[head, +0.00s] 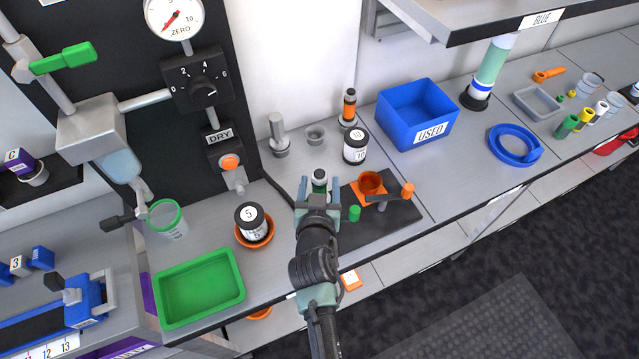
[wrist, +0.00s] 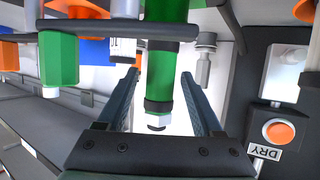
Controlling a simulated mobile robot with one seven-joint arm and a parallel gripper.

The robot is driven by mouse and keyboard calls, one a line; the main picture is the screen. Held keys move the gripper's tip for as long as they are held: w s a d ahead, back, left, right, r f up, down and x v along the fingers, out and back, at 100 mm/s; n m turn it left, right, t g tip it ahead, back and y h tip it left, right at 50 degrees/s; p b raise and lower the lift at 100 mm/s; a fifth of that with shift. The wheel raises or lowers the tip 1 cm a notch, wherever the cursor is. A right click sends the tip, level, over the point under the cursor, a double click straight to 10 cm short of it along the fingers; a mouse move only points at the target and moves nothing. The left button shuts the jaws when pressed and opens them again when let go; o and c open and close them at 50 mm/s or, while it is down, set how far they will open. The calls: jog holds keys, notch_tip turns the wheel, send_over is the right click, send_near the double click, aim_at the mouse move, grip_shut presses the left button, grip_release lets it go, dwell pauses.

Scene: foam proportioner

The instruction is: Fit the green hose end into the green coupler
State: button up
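The green hose end (wrist: 160,80), a green cylinder with black bands and a pale tip, is between the two fingers of my gripper (wrist: 160,100) in the wrist view, which is upside down. Pale gaps show between it and both fingers, so my gripper looks open around it. In the head view my gripper (head: 319,186) is over the dark mat, with the hose end (head: 320,176) just showing at its tips. A green hexagonal piece (wrist: 58,60), seemingly the green coupler, is apart from the fingers; it also shows in the head view (head: 355,213). My gripper hides the hose end's lower part.
An orange cup (head: 371,183) and an orange fitting (head: 408,190) are right of my gripper on the dark mat (head: 390,225). A black-lidded jar (head: 355,147) stands behind, another (head: 251,219) in an orange dish to the left. A green tray (head: 199,288) lies at front left.

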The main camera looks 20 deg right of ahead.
jog(key=shift+r, duration=0.2)
jog(key=shift+s+a, duration=0.1)
jog(key=shift+s, duration=0.05)
jog(key=v, duration=1.1)
jog(key=shift+s+r, duration=0.25)
jog(key=shift+r, duration=0.05)
jog(key=shift+a, duration=0.1)
